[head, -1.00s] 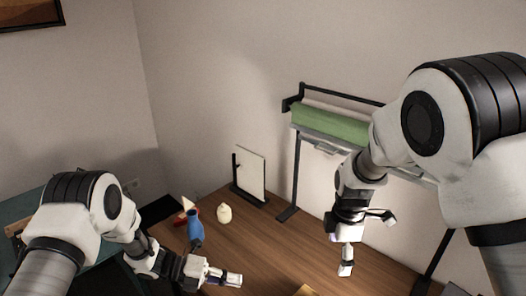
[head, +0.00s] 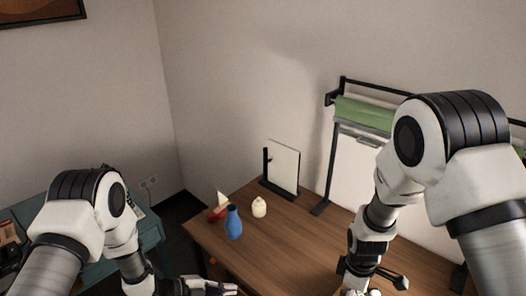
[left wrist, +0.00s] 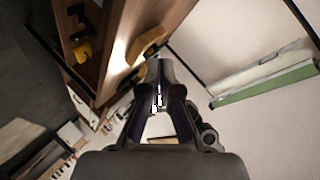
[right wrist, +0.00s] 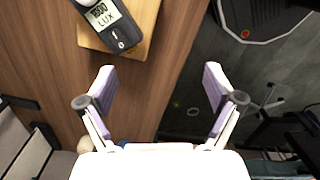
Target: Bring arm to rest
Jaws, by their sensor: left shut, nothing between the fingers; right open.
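My left gripper (head: 228,288) is at the bottom edge of the head view, in front of the wooden table. Its fingers are together and empty in the left wrist view (left wrist: 158,78). My right arm reaches down over the right part of the table in the head view, with its gripper partly cut off by the bottom edge. In the right wrist view my right gripper (right wrist: 160,78) has its fingers wide apart with nothing between them. It is above the table edge, near a lux meter (right wrist: 110,22) on a wooden block (right wrist: 142,40).
The wooden table (head: 290,240) holds a blue vase (head: 234,222), a cream jar (head: 259,207), a red-and-white object (head: 218,208) and a white panel on a stand (head: 284,166). A rack with a green roll (head: 363,114) stands behind. A teal table (head: 150,238) is at left.

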